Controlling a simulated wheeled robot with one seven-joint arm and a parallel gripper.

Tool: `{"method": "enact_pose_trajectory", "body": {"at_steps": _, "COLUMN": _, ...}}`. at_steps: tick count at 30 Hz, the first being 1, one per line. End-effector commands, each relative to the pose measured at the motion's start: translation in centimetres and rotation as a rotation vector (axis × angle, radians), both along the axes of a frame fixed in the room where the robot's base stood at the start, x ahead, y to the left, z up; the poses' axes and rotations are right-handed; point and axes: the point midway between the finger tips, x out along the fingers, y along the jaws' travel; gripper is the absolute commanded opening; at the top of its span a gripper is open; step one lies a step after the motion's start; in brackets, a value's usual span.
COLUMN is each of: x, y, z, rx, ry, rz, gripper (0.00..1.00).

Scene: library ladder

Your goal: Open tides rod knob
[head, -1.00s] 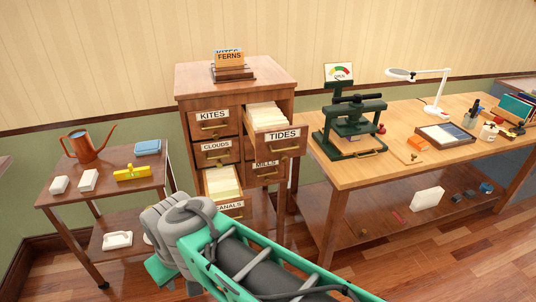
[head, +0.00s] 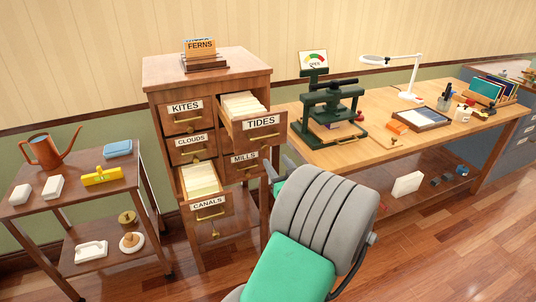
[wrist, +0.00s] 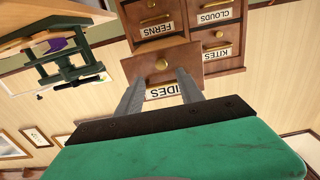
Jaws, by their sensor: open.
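The TIDES drawer (head: 254,133) sticks out of the upper right of the wooden card cabinet (head: 205,66), with white cards showing inside. A small brass knob shows on its front below the label; in the wrist view, which is upside down, the round knob (wrist: 161,64) sits above the TIDES label (wrist: 162,91). My gripper (wrist: 161,74) is open and empty, its two grey fingers pointing at the drawer front with the knob showing between their tips. Contact cannot be told.
The CANALS drawer (head: 207,207) is also pulled out, lower left. A FERNS card stack (head: 203,55) stands on the cabinet. A side table with a watering can (head: 46,151) is on the left. A green press (head: 328,112) stands on the workbench (head: 372,153) on the right.

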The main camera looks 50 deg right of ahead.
Motion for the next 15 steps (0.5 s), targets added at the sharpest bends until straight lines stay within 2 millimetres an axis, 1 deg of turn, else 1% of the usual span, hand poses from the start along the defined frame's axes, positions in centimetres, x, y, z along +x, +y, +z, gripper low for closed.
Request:
{"method": "enact_pose_trajectory", "body": {"at_steps": 2, "x": 1.1, "y": -0.5, "z": 0.3, "rx": -0.001, "ry": 0.000, "rz": 0.006, "gripper": 0.45}}
{"method": "enact_pose_trajectory", "body": {"at_steps": 6, "x": 3.7, "y": -1.8, "z": 0.4, "rx": -0.001, "ry": 0.001, "rz": 0.008, "gripper": 0.45}}
{"method": "enact_pose_trajectory", "body": {"at_steps": 9, "x": 5.1, "y": -2.7, "z": 0.3, "rx": 0.001, "ry": 0.002, "rz": 0.007, "gripper": 0.45}}
{"method": "enact_pose_trajectory", "body": {"at_steps": 12, "x": 6.1, "y": -3.3, "z": 0.2, "rx": 0.000, "ry": 0.002, "rz": 0.006, "gripper": 0.45}}
{"method": "enact_pose_trajectory", "body": {"at_steps": 15, "x": 6.4, "y": -3.5, "z": 0.2, "rx": 0.000, "ry": 0.001, "rz": 0.005, "gripper": 0.45}}
